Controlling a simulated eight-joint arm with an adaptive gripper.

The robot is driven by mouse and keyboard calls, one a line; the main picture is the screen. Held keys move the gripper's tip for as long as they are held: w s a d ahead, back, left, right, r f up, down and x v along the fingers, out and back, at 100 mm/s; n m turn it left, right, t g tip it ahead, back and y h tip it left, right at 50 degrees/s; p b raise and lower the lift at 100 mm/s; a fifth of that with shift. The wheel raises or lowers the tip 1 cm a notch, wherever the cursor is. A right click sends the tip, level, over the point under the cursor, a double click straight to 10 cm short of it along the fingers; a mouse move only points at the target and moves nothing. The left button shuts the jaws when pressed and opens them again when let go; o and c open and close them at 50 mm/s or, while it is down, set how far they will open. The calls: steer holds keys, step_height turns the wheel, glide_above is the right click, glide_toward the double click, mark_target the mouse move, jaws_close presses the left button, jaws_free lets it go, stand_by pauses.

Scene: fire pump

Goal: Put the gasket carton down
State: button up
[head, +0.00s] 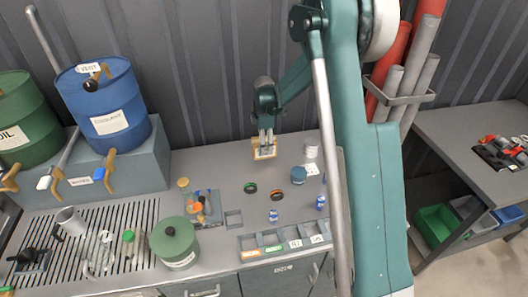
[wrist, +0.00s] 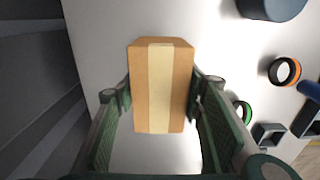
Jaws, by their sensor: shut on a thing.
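The gasket carton (wrist: 161,88) is a small brown box with a pale tape strip down its middle. In the wrist view it sits between the two green fingers of my gripper (wrist: 161,92), which is shut on it. In the head view my gripper (head: 265,142) points down over the back part of the grey bench (head: 215,155), with the carton (head: 264,153) at its fingertips. I cannot tell whether the carton's underside touches the bench.
Right of the carton stand a blue round container (head: 298,175) and a white can (head: 311,151). In front lie a dark green-edged ring (head: 250,188) and an orange-edged ring (head: 277,195). A bottle tray (head: 208,205) is front left. Bench left of the carton is clear.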

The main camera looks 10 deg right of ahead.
steer(key=shift+f, duration=0.1)
steer(key=shift+f, duration=1.75)
steer(key=shift+f, duration=0.15)
steer(key=o, duration=1)
step_height(320, 180, up, 12)
steer(key=shift+r, duration=0.15)
